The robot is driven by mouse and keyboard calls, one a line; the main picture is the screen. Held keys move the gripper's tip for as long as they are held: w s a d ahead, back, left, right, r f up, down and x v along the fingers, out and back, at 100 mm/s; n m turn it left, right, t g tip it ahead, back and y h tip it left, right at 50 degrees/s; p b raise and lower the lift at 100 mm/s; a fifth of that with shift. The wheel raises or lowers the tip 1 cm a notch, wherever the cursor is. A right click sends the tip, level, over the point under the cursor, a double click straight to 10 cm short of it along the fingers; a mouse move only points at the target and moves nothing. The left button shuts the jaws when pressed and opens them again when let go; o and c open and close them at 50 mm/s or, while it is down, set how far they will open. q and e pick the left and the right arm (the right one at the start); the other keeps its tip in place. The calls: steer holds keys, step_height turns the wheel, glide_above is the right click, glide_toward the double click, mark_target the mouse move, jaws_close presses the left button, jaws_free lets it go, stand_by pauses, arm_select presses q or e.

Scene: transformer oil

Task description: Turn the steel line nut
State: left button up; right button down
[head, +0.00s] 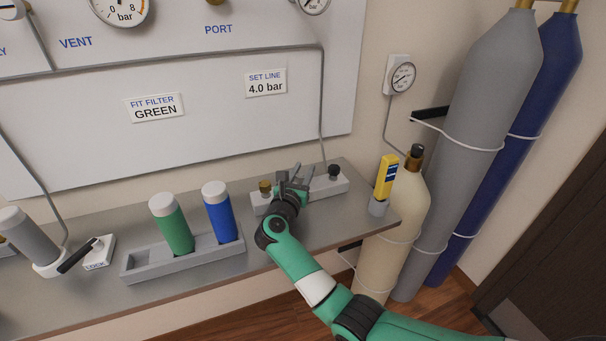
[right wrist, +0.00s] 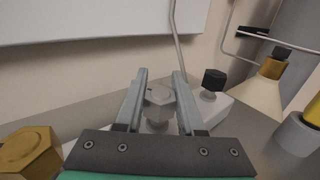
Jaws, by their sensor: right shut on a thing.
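The steel line nut (right wrist: 158,98) is a grey hexagonal nut on the small pale block at the back right of the shelf. In the right wrist view it sits between the two fingers of my right gripper (right wrist: 159,88), which is shut on it. In the head view my right gripper (head: 293,178) is over the block (head: 318,192) and largely hides the nut. A brass nut (head: 265,187) stands just left of the gripper; it also shows in the right wrist view (right wrist: 28,152). A black knob (head: 334,172) stands to the right. My left gripper is not in view.
A tray (head: 195,262) holds a green filter (head: 172,224) and a blue filter (head: 219,212) left of my right arm. A yellow device (head: 386,176) stands at the shelf's right end. Gas cylinders (head: 480,110) stand beyond it. A pipe (head: 322,105) runs down behind the gripper.

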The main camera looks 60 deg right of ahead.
steer(key=shift+f, duration=0.1)
steer(key=c, duration=0.5)
jaws_free()
steer(key=shift+a, duration=0.1)
steer(key=shift+a, duration=0.35)
steer(key=a+p, duration=0.1)
steer(key=a, duration=0.2)
steer(key=s+a+p, duration=0.1)
steer(key=a, duration=0.2)
steer(key=a+p, duration=0.1)
steer(key=a, duration=0.3)
steer(key=shift+s, duration=0.4)
steer(key=shift+s+a, duration=0.1)
steer(key=shift+a, duration=0.2)
